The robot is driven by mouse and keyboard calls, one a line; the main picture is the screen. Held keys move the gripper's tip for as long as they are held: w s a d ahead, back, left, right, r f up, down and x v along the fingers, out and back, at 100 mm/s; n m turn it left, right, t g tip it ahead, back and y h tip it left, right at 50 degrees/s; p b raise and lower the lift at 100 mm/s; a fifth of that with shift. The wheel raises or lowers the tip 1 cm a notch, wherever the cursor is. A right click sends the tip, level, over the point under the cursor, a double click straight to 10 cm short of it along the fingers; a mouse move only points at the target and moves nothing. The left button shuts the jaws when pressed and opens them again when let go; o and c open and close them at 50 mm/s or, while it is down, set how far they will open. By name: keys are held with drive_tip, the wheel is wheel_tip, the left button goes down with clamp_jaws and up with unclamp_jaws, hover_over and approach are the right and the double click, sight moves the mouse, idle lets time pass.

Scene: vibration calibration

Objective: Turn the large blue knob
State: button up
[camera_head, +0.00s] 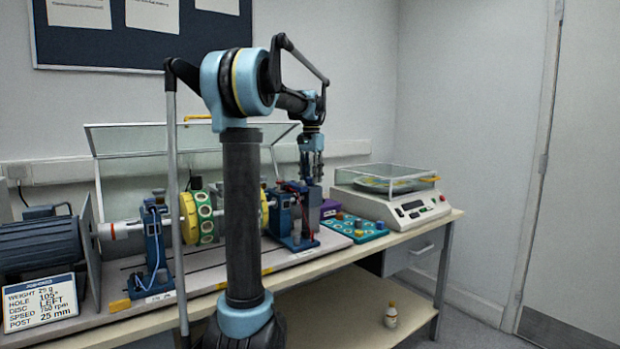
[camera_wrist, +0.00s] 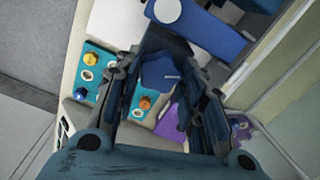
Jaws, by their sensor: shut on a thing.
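The large blue knob (camera_wrist: 157,72) shows in the wrist view as a dark blue shape with a short pale line on it. It lies between the fingers of my gripper (camera_wrist: 162,66), which is shut on it. In the head view my gripper (camera_head: 314,172) points down at the top of the right blue bearing post (camera_head: 309,212). The knob cannot be made out there behind the fingers.
A shaft with green and yellow discs (camera_head: 200,217) runs left of the post, under a raised clear cover. A teal tray (camera_head: 357,229) with coloured weights and a white balance (camera_head: 395,208) stand to the right. A job card (camera_head: 40,302) stands front left.

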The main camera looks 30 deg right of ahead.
drive_tip(key=shift+w, duration=0.1)
drive_tip(key=o, duration=1)
drive_tip(key=shift+o, duration=0.2)
drive_tip(key=shift+r, duration=0.25)
wheel_tip(320, 180, up, 11)
drive_tip(key=shift+r, duration=0.2)
idle(0.3)
